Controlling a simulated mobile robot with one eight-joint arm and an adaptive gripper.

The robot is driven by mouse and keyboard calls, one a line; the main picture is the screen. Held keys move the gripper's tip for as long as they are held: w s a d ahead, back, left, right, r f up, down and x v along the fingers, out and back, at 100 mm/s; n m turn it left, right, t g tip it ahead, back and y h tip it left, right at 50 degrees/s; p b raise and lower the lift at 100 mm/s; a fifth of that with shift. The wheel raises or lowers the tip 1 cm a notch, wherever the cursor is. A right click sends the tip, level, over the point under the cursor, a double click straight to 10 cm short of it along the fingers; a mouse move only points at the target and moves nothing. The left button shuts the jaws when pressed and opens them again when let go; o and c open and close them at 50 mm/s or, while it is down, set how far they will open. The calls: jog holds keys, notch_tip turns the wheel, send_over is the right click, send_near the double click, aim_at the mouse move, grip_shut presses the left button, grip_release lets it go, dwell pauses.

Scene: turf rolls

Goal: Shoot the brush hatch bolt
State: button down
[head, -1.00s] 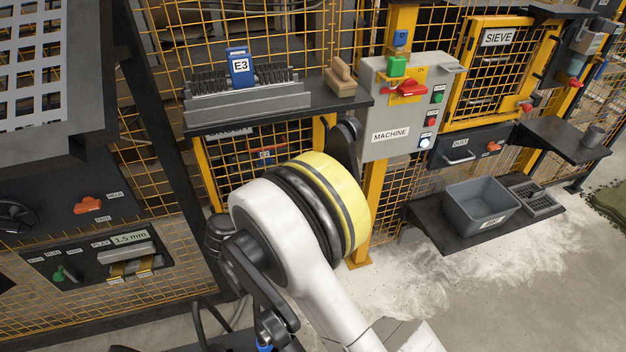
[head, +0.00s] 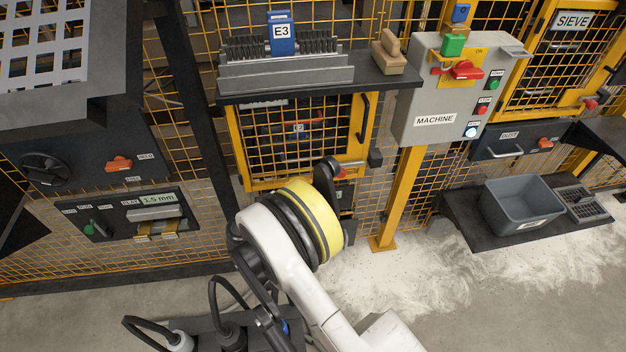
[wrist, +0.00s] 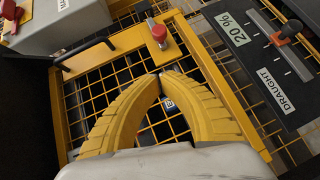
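The brush hatch (head: 240,150) is a yellow-framed mesh door below the shelf, and it looks closed. Its bolt (head: 352,163) is at the lower right of the frame, partly behind my arm. The bolt's red knob (wrist: 158,33) stands on a yellow plate in the wrist view. I cannot tell how far the bolt is slid. My gripper (wrist: 161,78) has yellow ribbed fingers with their tips together and nothing visible between them. They are over the hatch mesh, below the knob in the wrist view and apart from it. My arm hides the gripper in the head view.
The hatch's black handle (wrist: 85,52) is near the bolt. A DRAUGHT panel (wrist: 265,65) with a lever is at the right of the wrist view. The grey MACHINE box (head: 435,120) and a shelf (head: 385,83) overhang to the right and above. A grey bin (head: 520,210) stands farther right.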

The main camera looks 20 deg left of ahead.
aim_at(354, 161)
jog(key=shift+w+d+f+b, duration=0.45)
jog(key=shift+w+d+b, duration=0.35)
jog(key=shift+w, duration=0.95)
jog(key=shift+w+d+f+b, duration=0.4)
jog(key=shift+w+d+b, duration=0.45)
jog(key=shift+w, duration=0.85)
jog(key=shift+w+d+f+b, duration=0.45)
jog(key=shift+w+d+b, duration=0.35)
jog(key=shift+w, duration=0.95)
jog(key=shift+d, duration=0.2)
jog(key=w+d, duration=0.1)
jog(key=d, duration=0.2)
jog(key=w+d, duration=0.1)
jog(key=shift+w+d, duration=0.15)
jog(key=shift+w, duration=0.2)
